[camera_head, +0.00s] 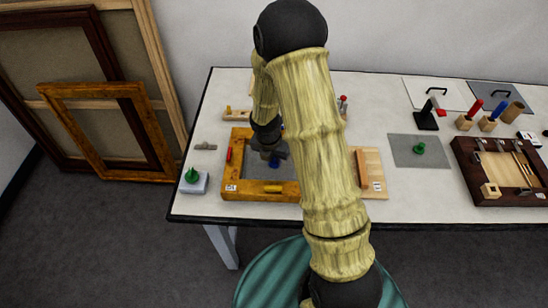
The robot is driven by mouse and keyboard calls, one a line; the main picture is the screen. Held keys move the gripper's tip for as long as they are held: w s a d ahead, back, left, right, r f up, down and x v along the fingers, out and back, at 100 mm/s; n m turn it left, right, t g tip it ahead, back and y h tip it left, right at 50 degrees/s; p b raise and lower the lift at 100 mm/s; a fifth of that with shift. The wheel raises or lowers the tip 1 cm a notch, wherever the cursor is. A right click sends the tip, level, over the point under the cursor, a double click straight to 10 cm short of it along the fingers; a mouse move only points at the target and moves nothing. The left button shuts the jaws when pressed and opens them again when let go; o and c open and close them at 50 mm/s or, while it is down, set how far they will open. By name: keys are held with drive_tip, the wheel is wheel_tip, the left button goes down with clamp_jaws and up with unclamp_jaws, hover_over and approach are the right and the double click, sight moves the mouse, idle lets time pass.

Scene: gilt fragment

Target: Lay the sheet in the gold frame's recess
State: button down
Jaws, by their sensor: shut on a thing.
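The gold frame (240,190) lies flat on the table at left of centre, partly hidden by my arm. Its recess shows a grey surface (248,166); I cannot tell whether this is a sheet or the recess floor. My gripper (273,157) points down over the frame's opening. It is shut on a small blue knob (274,162), mostly hidden by the fingers. Whether a sheet hangs from the knob, and its height, cannot be told. A grey sheet (400,143) with a green knob (419,148) lies right of my arm.
Large frames (90,120) lean on the wall.

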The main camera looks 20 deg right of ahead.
sight(270, 170)
drive_tip(key=c, duration=1.3)
unclamp_jaws()
drive_tip(key=shift+f, duration=0.1)
drive_tip(key=r, duration=0.4)
drive_tip(key=s+a+r+p, duration=0.1)
drive_tip(key=r, duration=0.7)
drive_tip(key=shift+s+a, duration=0.15)
drive_tip(key=shift+a, duration=0.25)
